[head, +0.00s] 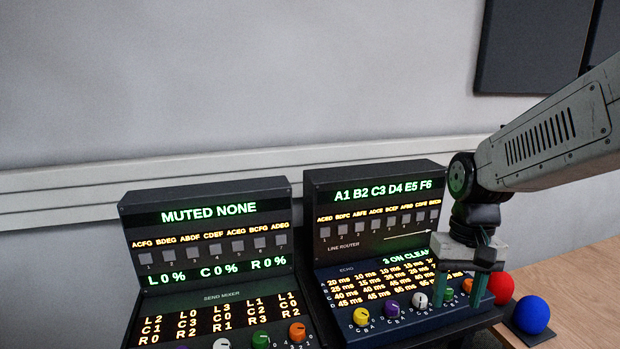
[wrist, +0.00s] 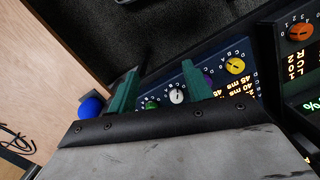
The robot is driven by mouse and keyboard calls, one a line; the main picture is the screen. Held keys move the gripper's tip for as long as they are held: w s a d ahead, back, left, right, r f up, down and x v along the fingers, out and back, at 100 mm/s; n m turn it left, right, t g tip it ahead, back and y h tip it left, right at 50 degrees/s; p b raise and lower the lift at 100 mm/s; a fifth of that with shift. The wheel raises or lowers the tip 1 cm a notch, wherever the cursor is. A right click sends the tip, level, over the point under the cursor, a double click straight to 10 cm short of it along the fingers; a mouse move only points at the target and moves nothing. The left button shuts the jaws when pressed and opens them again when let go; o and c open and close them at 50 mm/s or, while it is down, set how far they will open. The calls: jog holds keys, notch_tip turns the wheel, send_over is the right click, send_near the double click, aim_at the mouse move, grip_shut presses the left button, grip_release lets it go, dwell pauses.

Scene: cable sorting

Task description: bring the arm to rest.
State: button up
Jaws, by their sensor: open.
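My arm (head: 555,130) reaches in from the right in the head view and bends down at the wrist. My gripper (head: 459,300) points down over the right part of the right-hand console (head: 330,259). Its two green fingers stand apart with nothing held between them. In the wrist view the same fingers (wrist: 159,88) are spread, with the console's white knob (wrist: 177,96) and green knob (wrist: 152,105) showing between and beyond them. Whether a fingertip touches the console I cannot tell.
The left-hand console (head: 130,235) stands beside it, its display reading MUTED NONE. A red ball (head: 501,287) and a blue ball (head: 532,314) sit to the right of my gripper, by the wooden table (head: 585,285). A ledged wall (head: 70,195) runs behind the consoles.

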jog(key=s+r+n+t, duration=0.1)
jog(key=s+r, duration=0.5)
jog(key=s, duration=1)
jog(key=shift+s+r+t, duration=0.2)
jog(key=shift+s+t, duration=0.15)
jog(key=shift+t, duration=0.55)
